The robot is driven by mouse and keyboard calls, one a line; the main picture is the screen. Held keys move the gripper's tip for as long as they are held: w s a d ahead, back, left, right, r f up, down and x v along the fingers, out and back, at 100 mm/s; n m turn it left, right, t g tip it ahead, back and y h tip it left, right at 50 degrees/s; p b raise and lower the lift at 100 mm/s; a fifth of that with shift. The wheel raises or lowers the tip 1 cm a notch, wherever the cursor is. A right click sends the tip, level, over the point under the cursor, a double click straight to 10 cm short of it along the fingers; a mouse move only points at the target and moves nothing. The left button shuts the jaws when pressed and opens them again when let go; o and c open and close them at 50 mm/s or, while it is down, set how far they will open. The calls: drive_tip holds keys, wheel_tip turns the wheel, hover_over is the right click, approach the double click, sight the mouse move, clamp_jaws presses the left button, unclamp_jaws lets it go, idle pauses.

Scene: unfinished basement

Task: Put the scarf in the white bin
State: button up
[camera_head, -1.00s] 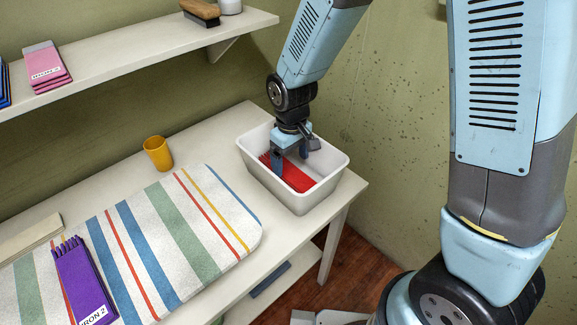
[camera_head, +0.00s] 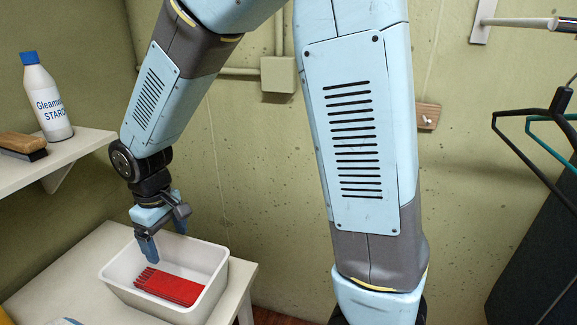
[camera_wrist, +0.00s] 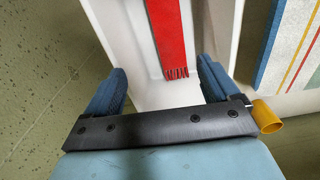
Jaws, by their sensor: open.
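The red scarf (camera_head: 168,286) lies folded inside the white bin (camera_head: 212,290), its fringed end toward the bin's left side. The bin stands on the table near its right end. In the wrist view the scarf (camera_wrist: 167,35) shows as a red strip ending in fringe, against the white bin (camera_wrist: 125,45). My gripper (camera_head: 163,240) is above the bin's back part, open and empty. In the wrist view its blue fingers (camera_wrist: 163,85) are apart, with the scarf's fringe between them in the picture but below them.
A shelf (camera_head: 70,150) at the left holds a starch bottle (camera_head: 47,98) and a wooden brush (camera_head: 22,145). The wrist view shows the yellow cup (camera_wrist: 266,116) and the striped ironing pad (camera_wrist: 285,50).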

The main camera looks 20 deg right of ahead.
drive_tip(key=d+r+m+t, duration=0.2)
drive_tip(key=d+r+m, duration=0.1)
drive_tip(key=d+r, duration=0.65)
drive_tip(key=s+d+r+m+t, duration=0.1)
drive_tip(key=s+d+r+m, duration=0.2)
drive_tip(key=d, duration=0.6)
drive_tip(key=s+d+r+m+t, duration=0.2)
drive_tip(key=s+d+r+m, duration=0.1)
drive_tip(key=s+d+r, duration=0.3)
drive_tip(key=s+d, duration=0.2)
drive_tip(key=d, duration=0.1)
drive_tip(key=shift+s+d+r, duration=0.2)
drive_tip(key=shift+d+r, duration=0.15)
